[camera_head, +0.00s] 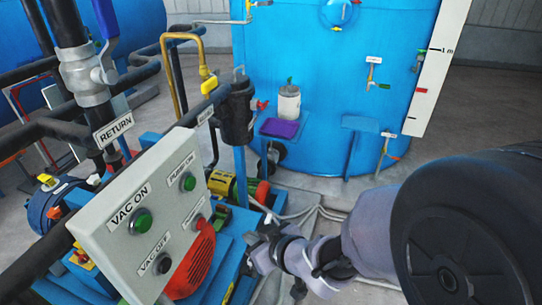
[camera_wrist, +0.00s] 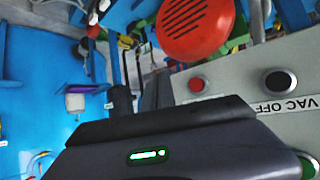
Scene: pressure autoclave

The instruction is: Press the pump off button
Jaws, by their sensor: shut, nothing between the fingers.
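The grey control panel (camera_head: 120,235) stands at the lower left in the head view. It bears a green pump on button (camera_head: 188,182) at its upper right and a small label (camera_head: 193,214) below that, too small to read surely. A small red button (camera_wrist: 196,84), which appears to be pump off, shows clearly on the panel in the wrist view. My gripper (camera_head: 264,250) is shut and empty, to the right of the panel and apart from it. Its dark body fills the lower middle of the wrist view and hides part of the panel.
A red slotted dome (camera_wrist: 195,25) sits close to the red button. The panel also has a green VAC ON button (camera_head: 142,220) and a dark VAC OFF button (camera_wrist: 280,82). Pipes and a blue tank (camera_head: 330,90) stand behind. Some floor is clear before the tank.

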